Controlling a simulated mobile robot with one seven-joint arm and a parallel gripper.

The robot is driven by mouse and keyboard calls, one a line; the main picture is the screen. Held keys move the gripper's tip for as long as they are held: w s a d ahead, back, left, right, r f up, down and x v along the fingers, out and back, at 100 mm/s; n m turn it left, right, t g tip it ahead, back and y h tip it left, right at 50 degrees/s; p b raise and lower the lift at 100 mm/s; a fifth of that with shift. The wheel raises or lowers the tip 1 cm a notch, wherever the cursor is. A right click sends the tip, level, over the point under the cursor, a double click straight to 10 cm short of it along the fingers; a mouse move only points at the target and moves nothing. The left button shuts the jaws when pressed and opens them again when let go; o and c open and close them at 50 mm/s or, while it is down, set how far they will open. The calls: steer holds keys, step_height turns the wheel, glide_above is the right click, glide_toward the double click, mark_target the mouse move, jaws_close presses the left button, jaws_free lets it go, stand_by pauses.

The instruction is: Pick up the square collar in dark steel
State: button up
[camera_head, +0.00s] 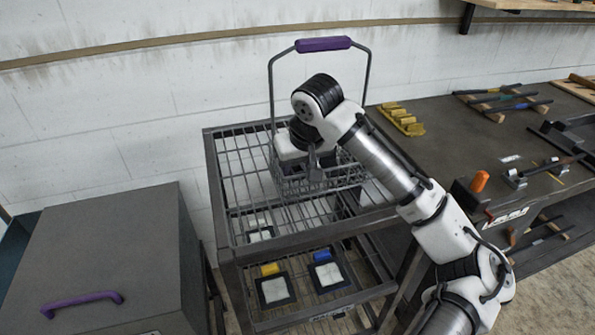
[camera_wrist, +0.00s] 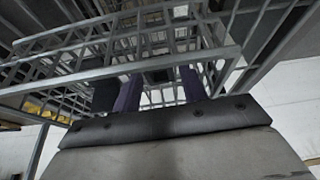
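My gripper (camera_head: 314,172) points down into a wire basket (camera_head: 318,187) on the top of a dark rack. In the wrist view, its two purple fingers (camera_wrist: 160,92) stand apart with a gap between them, and the basket's wires are close around them. I see nothing clearly held between the fingers. A dark block-like shape (camera_wrist: 105,96) is beside the left finger; I cannot tell what it is. I cannot make out the dark steel square collar for certain. Dark square frames with pale centres lie on the lower shelf, one with a yellow tab (camera_head: 275,291) and one with a blue tab (camera_head: 328,272).
The basket's tall handle with a purple grip (camera_head: 323,44) rises behind my wrist. A grey box with a purple handle (camera_head: 82,303) stands at left. The dark workbench (camera_head: 440,150) at right holds yellow parts (camera_head: 402,119), tools and an orange piece (camera_head: 480,181).

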steer(key=c, duration=0.7)
steer(key=shift+r, duration=0.15)
steer(key=shift+c, duration=0.2)
